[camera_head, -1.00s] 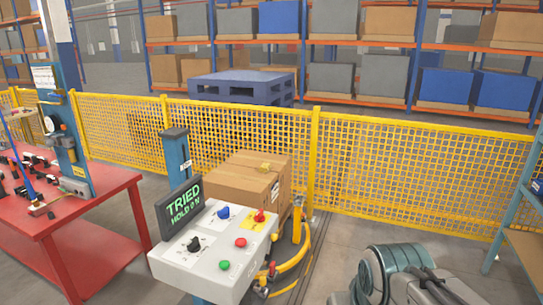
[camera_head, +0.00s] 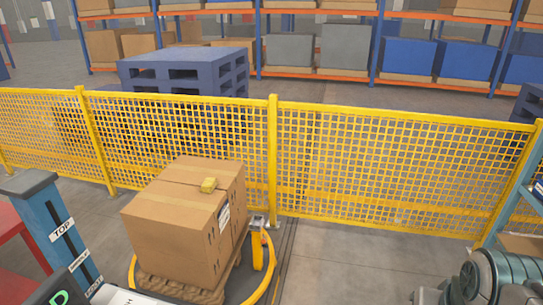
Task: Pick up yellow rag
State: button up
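A small yellow bundle (camera_head: 209,185), which looks like the yellow rag, lies on top of a brown cardboard box (camera_head: 172,228). The box stands in front of the yellow mesh fence, left of the middle of the view. Part of my arm (camera_head: 490,280) shows at the lower right corner. My gripper's fingers are not visible.
A yellow mesh fence (camera_head: 390,165) runs across behind the box. A yellow curved rail (camera_head: 258,252) surrounds the box's base. A blue post (camera_head: 58,235) and a control panel's edge are at lower left. A blue shelf frame (camera_head: 520,190) stands at right. Grey floor is clear right of the box.

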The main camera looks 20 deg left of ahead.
aim_at(209, 184)
jog(key=z, duration=0.1)
jog(key=i, duration=1.55)
jog(key=u, duration=0.45)
jog(key=i, duration=1.2)
jog(key=u, duration=1.8)
jog(key=i, duration=0.75)
jog(key=u, duration=0.65)
